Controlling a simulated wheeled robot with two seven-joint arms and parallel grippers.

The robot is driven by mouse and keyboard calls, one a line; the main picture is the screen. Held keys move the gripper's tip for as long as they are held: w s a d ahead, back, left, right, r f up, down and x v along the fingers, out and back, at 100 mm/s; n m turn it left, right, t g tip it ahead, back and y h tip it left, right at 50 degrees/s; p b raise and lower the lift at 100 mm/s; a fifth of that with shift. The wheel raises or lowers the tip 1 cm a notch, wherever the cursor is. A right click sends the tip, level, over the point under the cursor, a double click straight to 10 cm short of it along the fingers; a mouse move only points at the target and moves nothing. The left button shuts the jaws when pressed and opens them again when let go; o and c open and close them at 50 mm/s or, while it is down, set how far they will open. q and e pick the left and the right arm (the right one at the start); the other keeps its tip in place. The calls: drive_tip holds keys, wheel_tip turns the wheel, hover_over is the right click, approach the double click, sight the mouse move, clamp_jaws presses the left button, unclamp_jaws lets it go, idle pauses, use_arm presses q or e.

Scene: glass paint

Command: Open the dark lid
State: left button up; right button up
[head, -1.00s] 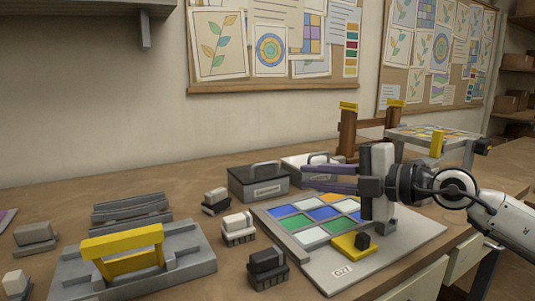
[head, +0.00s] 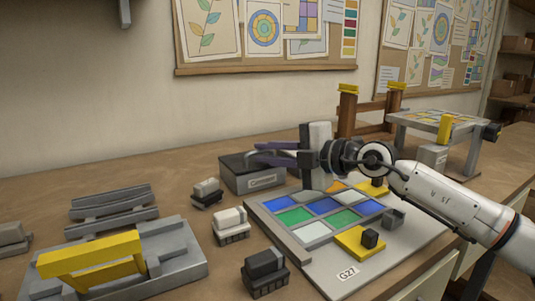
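The dark-lidded box (head: 254,181) stands at the back of the bench, left of the coloured glass panel. Its dark lid (head: 235,163) looks closed on the grey box. The lid's handle is partly hidden behind my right gripper's fingers. My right gripper (head: 272,153) comes in from the right and points left, its two dark purple fingers over the lid at the handle. A gap shows between the fingers; I cannot tell whether the handle lies between them. My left gripper is not in view.
The glass panel (head: 312,232) lies on a pale board at the right. Small dark and white stamp-like blocks (head: 230,225) stand in front of the box. A grey fixture with a yellow bar (head: 90,262) is at the front left. A raised stand (head: 440,118) is at the back right.

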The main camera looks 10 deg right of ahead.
clamp_jaws()
drive_tip(key=shift+f, duration=0.1)
idle(1.3)
